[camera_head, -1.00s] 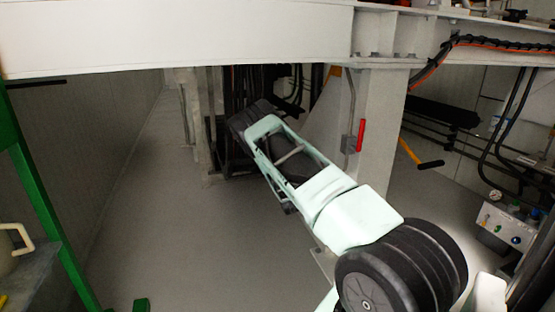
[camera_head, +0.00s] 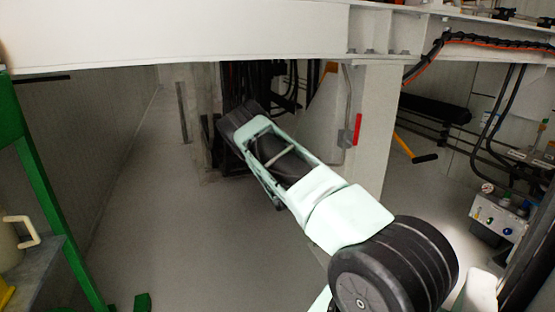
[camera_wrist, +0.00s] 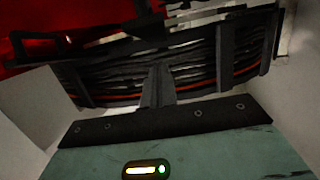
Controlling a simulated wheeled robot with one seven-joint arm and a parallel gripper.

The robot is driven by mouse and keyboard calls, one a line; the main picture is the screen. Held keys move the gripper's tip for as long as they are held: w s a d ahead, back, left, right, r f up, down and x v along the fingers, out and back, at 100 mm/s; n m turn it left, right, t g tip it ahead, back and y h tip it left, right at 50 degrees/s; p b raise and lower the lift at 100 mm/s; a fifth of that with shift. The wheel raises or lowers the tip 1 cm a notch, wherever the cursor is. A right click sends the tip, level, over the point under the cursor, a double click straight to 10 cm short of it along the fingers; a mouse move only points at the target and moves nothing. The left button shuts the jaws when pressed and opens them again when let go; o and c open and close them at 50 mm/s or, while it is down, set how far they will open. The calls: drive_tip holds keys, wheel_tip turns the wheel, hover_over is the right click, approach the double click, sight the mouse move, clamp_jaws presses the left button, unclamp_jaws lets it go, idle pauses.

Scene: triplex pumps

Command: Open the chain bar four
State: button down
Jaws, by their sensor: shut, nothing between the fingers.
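In the wrist view a black cable chain (camera_wrist: 165,82) runs across the upper part, with thin dark lines and an orange cable between upright black bars. One bar (camera_wrist: 80,86) is at the left and another (camera_wrist: 254,42) at the right; I cannot tell which is bar four. My gripper (camera_wrist: 158,70) is shut and empty, its dark fingers reaching up the middle in front of the chain. I cannot tell whether the tips touch it. In the head view my arm reaches toward dark upright cables (camera_head: 238,85) behind the white beam; the gripper is not clearly seen there.
A white beam (camera_head: 180,35) spans the top, joining a pale post (camera_head: 378,130) with a red handle (camera_head: 357,129). A green frame (camera_head: 45,180) stands left. A control box (camera_head: 497,218) is at the right. The grey floor (camera_head: 180,240) is clear at left centre.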

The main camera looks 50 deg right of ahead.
drive_tip(key=p+v, duration=0.4)
drive_tip(key=v, duration=0.6)
drive_tip(key=shift+s+d, duration=0.2)
drive_tip(key=shift+s, duration=0.05)
